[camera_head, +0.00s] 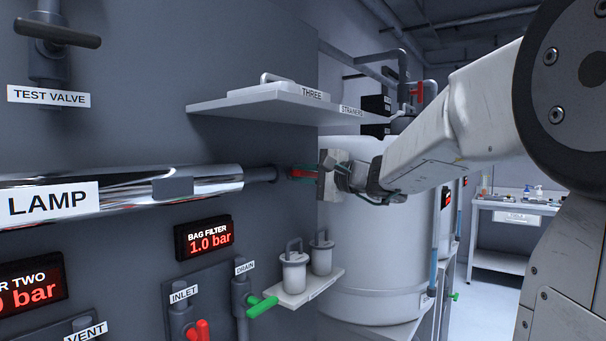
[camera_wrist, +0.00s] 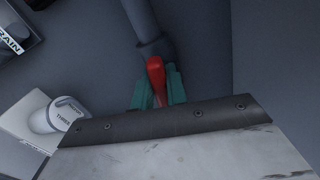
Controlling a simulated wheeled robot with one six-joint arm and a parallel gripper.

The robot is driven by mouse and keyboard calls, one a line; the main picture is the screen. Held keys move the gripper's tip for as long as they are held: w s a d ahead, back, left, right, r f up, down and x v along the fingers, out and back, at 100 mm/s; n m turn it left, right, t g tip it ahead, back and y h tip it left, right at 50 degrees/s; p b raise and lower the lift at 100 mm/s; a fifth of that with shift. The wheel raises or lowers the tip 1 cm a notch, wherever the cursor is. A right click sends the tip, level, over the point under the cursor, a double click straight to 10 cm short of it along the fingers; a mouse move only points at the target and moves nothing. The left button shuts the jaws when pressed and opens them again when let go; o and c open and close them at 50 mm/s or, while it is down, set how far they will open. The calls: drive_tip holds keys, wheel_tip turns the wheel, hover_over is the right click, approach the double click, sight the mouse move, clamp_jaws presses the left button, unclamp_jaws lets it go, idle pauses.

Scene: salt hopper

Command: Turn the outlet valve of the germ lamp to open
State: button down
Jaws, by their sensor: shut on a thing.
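The germ lamp (camera_head: 215,179) is a shiny horizontal tube on the wall, with the partial label "LAMP" on it. A grey pipe (camera_head: 262,174) leaves its right end. The red outlet valve handle (camera_head: 300,174) sits at the end of that pipe. My gripper (camera_head: 303,174) reaches in from the right and is shut on the red handle. In the wrist view the red handle (camera_wrist: 156,75) stands between the green fingers of my gripper (camera_wrist: 157,90), in line with the grey pipe behind it. The valve body is partly hidden by the fingers.
Below are a small shelf (camera_head: 310,290) with two lidded canisters, the bag filter display (camera_head: 204,238), a red inlet handle (camera_head: 198,330) and a green drain handle (camera_head: 263,306). A large white tank (camera_head: 375,270) stands close behind.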

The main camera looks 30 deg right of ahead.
drive_tip(key=shift+f+n, duration=0.15)
drive_tip(key=shift+n, duration=0.45)
drive_tip(key=c, duration=1.4)
unclamp_jaws()
drive_tip(key=v, duration=0.8)
